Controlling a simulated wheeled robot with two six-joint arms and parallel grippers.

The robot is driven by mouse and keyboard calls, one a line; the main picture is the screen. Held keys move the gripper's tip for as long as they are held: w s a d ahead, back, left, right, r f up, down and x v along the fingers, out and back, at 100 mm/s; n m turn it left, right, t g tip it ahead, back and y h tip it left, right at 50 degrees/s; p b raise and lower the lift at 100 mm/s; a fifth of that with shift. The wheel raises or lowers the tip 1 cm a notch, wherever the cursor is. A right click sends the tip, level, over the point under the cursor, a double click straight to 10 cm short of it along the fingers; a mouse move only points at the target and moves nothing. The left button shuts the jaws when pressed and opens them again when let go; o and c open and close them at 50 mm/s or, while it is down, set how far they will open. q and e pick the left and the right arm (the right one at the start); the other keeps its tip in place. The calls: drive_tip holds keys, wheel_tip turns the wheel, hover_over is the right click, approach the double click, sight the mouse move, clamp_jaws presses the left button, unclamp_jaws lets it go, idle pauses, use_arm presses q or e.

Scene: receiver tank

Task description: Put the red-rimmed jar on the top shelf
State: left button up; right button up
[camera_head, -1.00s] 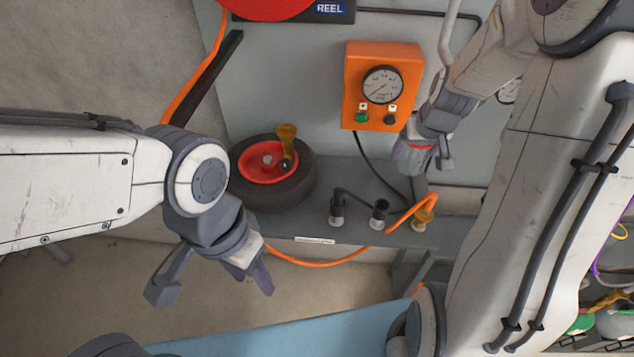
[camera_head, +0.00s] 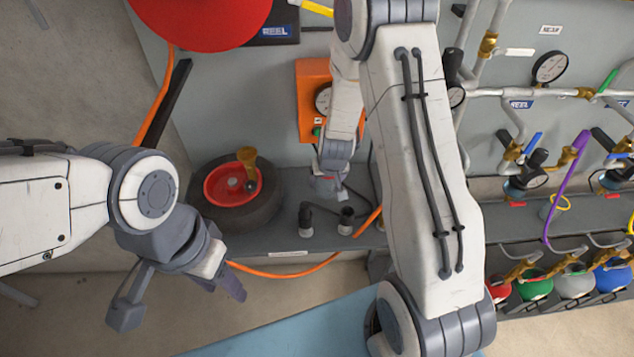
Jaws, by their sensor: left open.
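My left gripper (camera_head: 180,292) is open and empty in the head view, at the lower left, in front of the grey bench. At the right, a grey rack has an upper shelf (camera_head: 590,212) and a lower row of coloured round vessels (camera_head: 536,286).
A black tyre-like ring with a red centre (camera_head: 233,186) lies on the bench (camera_head: 285,242). An orange gauge box (camera_head: 312,88) and a red reel (camera_head: 200,15) are on the wall. Pipes, valves and a purple hose (camera_head: 566,185) crowd the rack's front.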

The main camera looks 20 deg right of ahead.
sight(318, 200)
drive_tip(key=shift+w+a+f, duration=0.25)
drive_tip(key=shift+a+f, duration=0.05)
drive_tip(key=shift+a, duration=0.15)
drive_tip(key=shift+w+a+f, duration=0.25)
drive_tip(key=shift+a+f, duration=0.05)
drive_tip(key=shift+a, duration=0.15)
drive_tip(key=shift+w+f, duration=0.1)
drive_tip(key=shift+f, duration=2)
drive_tip(key=shift+f+b, duration=0.2)
drive_tip(key=shift+b, duration=0.2)
drive_tip(key=o, duration=1.2)
drive_tip(key=shift+o, duration=0.2)
drive_tip(key=shift+r, duration=0.1)
